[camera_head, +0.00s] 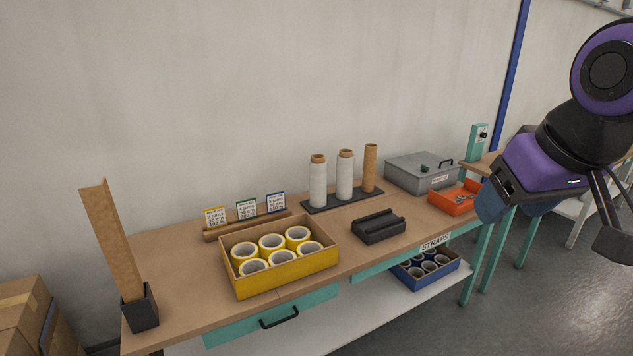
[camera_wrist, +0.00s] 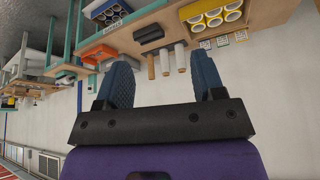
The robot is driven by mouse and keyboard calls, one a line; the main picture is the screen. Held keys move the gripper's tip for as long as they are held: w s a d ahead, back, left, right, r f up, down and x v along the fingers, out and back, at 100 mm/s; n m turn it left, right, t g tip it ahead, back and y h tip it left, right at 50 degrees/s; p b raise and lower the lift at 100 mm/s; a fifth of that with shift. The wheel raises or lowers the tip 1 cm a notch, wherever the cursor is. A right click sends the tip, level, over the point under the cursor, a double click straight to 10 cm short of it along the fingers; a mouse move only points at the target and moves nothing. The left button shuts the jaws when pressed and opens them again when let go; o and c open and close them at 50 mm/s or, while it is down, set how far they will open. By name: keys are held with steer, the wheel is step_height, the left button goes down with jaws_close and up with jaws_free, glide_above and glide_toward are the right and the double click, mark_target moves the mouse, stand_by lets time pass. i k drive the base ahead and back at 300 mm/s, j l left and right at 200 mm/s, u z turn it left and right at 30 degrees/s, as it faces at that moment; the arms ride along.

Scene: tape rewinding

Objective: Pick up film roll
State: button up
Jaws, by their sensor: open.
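Two white film rolls (camera_head: 318,182) (camera_head: 345,176) stand upright on a dark base at the back of the workbench, beside a bare brown tube (camera_head: 370,168). In the wrist view, which is upside down, the white rolls (camera_wrist: 166,62) (camera_wrist: 181,57) and the brown tube (camera_wrist: 151,66) appear beyond and between my fingers. My gripper (camera_wrist: 163,78) has its two blue fingers spread with nothing between them. In the head view my gripper (camera_head: 490,204) hangs at the right, apart from the rolls, with its fingers partly hidden behind the wrist.
A yellow box (camera_head: 283,278) of tape rolls, a black holder (camera_head: 379,229), a grey lidded box (camera_head: 421,171) and an orange tray (camera_head: 452,203) sit on the workbench (camera_head: 190,299). A cardboard strip (camera_head: 112,240) stands at the left. A blue box (camera_head: 428,279) is on the lower shelf.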

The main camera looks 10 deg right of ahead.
mark_target(318, 165)
steer(key=i+l, duration=0.15)
steer(key=i, duration=0.3)
steer(key=i+l+u, duration=0.1)
steer(key=i, duration=0.35)
steer(key=i+l, duration=0.25)
steer(key=i, duration=0.15)
steer(key=i+l+u, duration=0.1)
steer(key=i, duration=0.35)
steer(key=l, duration=0.1)
